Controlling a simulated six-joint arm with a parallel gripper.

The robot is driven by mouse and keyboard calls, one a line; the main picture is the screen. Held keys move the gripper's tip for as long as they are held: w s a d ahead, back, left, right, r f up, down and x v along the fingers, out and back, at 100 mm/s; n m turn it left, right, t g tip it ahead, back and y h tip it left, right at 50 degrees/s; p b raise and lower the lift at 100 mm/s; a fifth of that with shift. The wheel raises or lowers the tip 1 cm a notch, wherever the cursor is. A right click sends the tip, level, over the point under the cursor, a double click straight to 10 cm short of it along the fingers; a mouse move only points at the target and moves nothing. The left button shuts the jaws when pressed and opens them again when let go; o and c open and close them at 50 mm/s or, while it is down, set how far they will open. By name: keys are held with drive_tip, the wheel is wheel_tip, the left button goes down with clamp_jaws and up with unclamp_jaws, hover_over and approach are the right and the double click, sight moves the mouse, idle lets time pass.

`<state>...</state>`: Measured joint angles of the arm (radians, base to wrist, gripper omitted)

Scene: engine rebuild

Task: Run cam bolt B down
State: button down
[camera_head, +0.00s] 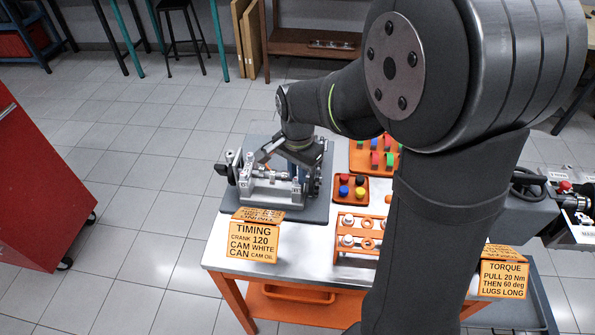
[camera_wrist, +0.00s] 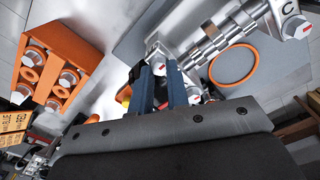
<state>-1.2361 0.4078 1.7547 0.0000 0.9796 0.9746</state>
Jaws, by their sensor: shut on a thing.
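My gripper (camera_head: 268,158) is over the engine fixture (camera_head: 270,190) in the head view. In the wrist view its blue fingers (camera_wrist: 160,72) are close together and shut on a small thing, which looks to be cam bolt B. The fingers mostly hide it, so how deep it sits cannot be told. The camshaft (camera_wrist: 215,42) runs beside the fingertips to the upper right. A bearing cap marked C (camera_wrist: 289,10) stands at its far end, and another white-and-red marked part (camera_wrist: 194,98) is just right of the fingers.
An orange rack (camera_wrist: 55,70) with bolts and rings stands left in the wrist view. An orange ring (camera_wrist: 233,63) is by the camshaft. An orange tray with coloured caps (camera_head: 350,200) and the timing sign (camera_head: 252,241) are near the fixture in the head view.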

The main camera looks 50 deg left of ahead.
drive_tip(key=c, duration=1.4)
unclamp_jaws()
drive_tip(key=shift+r, duration=0.1)
wheel_tip(320, 180, up, 17)
drive_tip(key=shift+r, duration=0.2)
drive_tip(key=shift+f, duration=0.1)
wheel_tip(320, 180, down, 17)
drive_tip(key=shift+f, duration=0.2)
